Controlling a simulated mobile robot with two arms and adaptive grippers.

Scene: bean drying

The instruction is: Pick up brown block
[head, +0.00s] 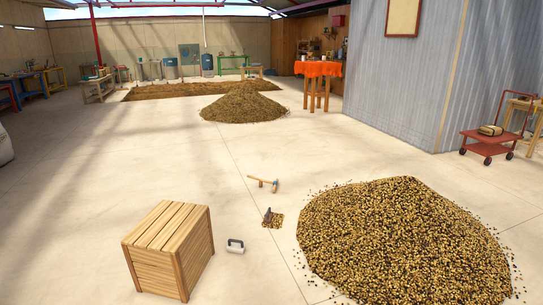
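A small flat brown, speckled piece (275,223) lies on the floor left of the large bean pile, with a dark upright part (267,214) at its left edge. It may be the brown block; it is too small to be sure. A hammer-like tool with a wooden handle (263,183) lies farther back. Neither of my grippers is in view.
A slatted wooden crate (168,250) stands at the front left. A large bean pile (405,240) fills the front right; another pile (243,104) lies farther back. A red cart (490,145) stands at the right by a grey corrugated wall (410,80).

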